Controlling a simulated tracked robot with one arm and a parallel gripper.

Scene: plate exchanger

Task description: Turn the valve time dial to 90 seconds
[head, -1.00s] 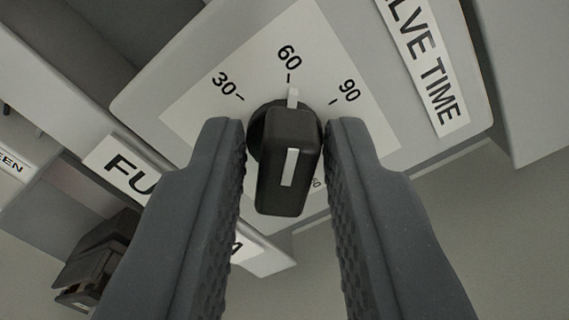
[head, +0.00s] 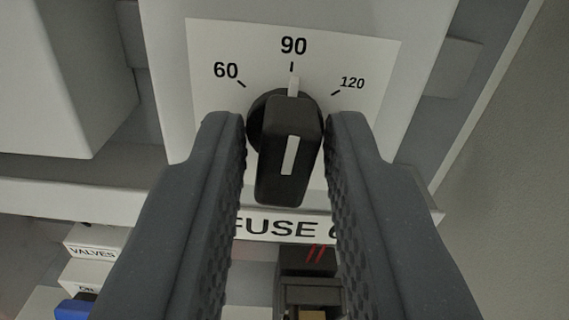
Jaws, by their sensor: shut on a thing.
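The valve time dial is a black knob (head: 285,150) with a white line on its face and a white pointer tip at its top. The pointer lines up with the tick under 90 on the white scale plate (head: 225,42). The 60 mark is to its left and the 120 mark to its right. My gripper (head: 287,135) has its two dark ridged fingers on either side of the knob and is shut on it. The lower part of the scale is hidden behind the knob and fingers.
A label reading FUSE (head: 272,228) is below the dial, with a dark fuse part (head: 308,262) under it. A VALVES label (head: 93,252) and a blue part (head: 76,306) are at lower left. A grey box (head: 65,85) juts out at upper left.

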